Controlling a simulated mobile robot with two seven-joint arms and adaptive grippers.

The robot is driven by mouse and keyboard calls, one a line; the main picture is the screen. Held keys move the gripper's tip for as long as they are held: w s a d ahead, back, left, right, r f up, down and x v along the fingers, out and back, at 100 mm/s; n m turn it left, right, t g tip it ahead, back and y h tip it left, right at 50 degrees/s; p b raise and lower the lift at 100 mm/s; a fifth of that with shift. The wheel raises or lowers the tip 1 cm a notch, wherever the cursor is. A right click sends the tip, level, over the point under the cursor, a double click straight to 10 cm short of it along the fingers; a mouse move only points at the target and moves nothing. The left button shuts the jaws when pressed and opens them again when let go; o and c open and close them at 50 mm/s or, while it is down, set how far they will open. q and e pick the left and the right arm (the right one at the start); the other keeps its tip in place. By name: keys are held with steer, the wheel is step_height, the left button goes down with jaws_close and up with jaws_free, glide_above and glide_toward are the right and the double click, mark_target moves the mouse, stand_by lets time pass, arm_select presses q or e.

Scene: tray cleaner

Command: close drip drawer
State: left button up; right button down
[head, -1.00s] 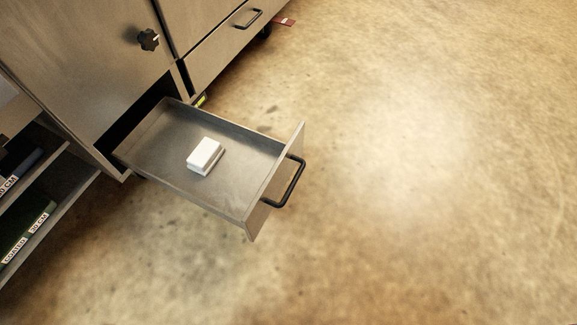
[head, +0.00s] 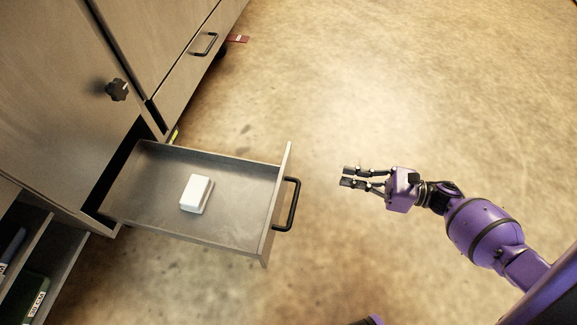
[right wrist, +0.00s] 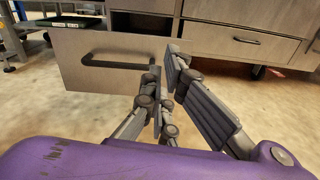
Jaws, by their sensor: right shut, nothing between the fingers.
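The drip drawer (head: 235,160) is pulled far out of the grey metal cabinet, with a black bar handle (head: 291,204) on its front panel. A white block (head: 196,194) lies inside on the drawer floor. My right gripper (head: 346,176) is shut and empty. It is to the right of the drawer front, apart from the handle, with its fingers pointing towards it. In the right wrist view the drawer's front panel (right wrist: 100,71) and handle stand ahead and left of the fingers. My left gripper is not in view.
A dark knob (head: 117,89) sticks out of the cabinet door (head: 60,110) above the drawer. A shut drawer with a handle (head: 204,44) is further along. Open shelves are at lower left. A red tag (head: 238,38) lies on the floor. The floor right of the drawer is clear.

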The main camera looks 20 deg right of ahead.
steer(key=n, duration=0.1)
steer(key=b, duration=0.3)
glide_toward(285, 168)
steer(key=shift+n+y, duration=0.3)
steer(key=x, duration=0.5)
steer(key=shift+w+a+f, duration=0.15)
steer(key=shift+w+a, duration=0.1)
steer(key=shift+a, duration=0.05)
steer(key=shift+w+a, duration=0.3)
steer(key=shift+a, duration=0.1)
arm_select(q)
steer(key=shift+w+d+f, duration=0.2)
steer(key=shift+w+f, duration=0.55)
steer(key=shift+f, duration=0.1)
arm_select(e)
steer(key=shift+a, duration=0.1)
